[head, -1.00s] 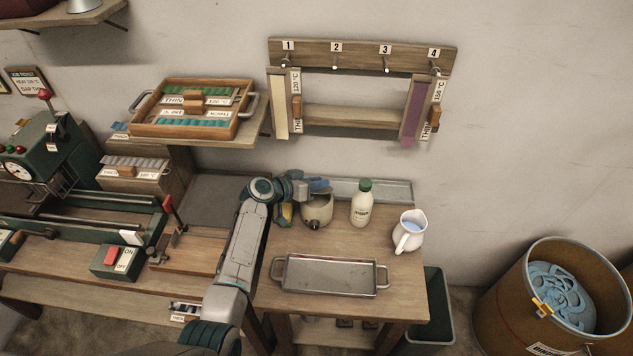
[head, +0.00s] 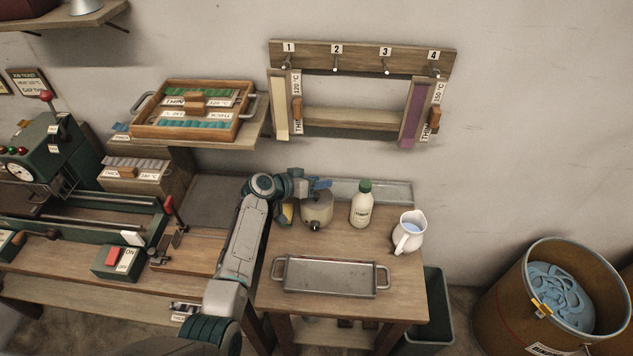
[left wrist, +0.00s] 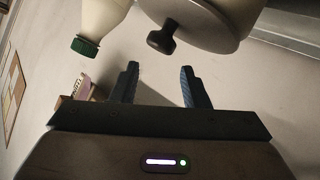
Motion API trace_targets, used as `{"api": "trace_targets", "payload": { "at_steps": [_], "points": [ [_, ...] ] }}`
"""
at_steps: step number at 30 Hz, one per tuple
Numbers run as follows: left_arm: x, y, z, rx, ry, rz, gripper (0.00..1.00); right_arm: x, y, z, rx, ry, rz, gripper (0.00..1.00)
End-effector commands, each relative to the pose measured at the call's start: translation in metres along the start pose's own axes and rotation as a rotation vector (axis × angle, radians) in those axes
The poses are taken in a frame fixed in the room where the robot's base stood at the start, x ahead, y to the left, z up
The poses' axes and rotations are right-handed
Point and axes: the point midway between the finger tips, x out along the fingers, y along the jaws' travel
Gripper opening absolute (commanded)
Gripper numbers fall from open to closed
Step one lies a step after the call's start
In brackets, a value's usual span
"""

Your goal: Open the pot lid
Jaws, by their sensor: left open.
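The squat beige-grey pot (head: 317,210) stands near the back of the wooden table, with a dark knob-like part low on its front side. In the left wrist view the pot (left wrist: 212,18) shows at the top, with a dark knob (left wrist: 162,39) jutting from it. My left gripper (head: 322,184) is open at the pot's top and back in the head view. In the left wrist view its two fingers (left wrist: 159,72) are apart, with nothing between them, short of the knob. I cannot tell the lid from the pot's body. My right gripper is out of view.
A white bottle (head: 361,208) with a green cap stands right of the pot, and a white jug (head: 409,234) further right. A metal tray with handles (head: 325,285) lies in front. A long shallow metal tray (head: 390,192) lies behind.

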Motion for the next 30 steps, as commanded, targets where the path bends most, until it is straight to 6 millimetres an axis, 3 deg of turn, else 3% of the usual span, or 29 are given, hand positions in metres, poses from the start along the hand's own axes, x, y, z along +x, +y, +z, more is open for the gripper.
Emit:
{"api": "trace_targets", "payload": {
  "at_steps": [8,21,30],
  "points": [
    [-0.017,-0.002,0.002,0.003,0.001,-0.002,0.41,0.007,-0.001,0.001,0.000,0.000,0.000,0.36],
    [-0.092,-0.002,0.002,0.004,0.001,-0.003,0.41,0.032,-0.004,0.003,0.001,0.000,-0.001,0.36],
    [-0.108,0.000,0.000,-0.001,0.000,0.000,0.41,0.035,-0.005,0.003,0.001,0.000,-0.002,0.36]
  ]
}}
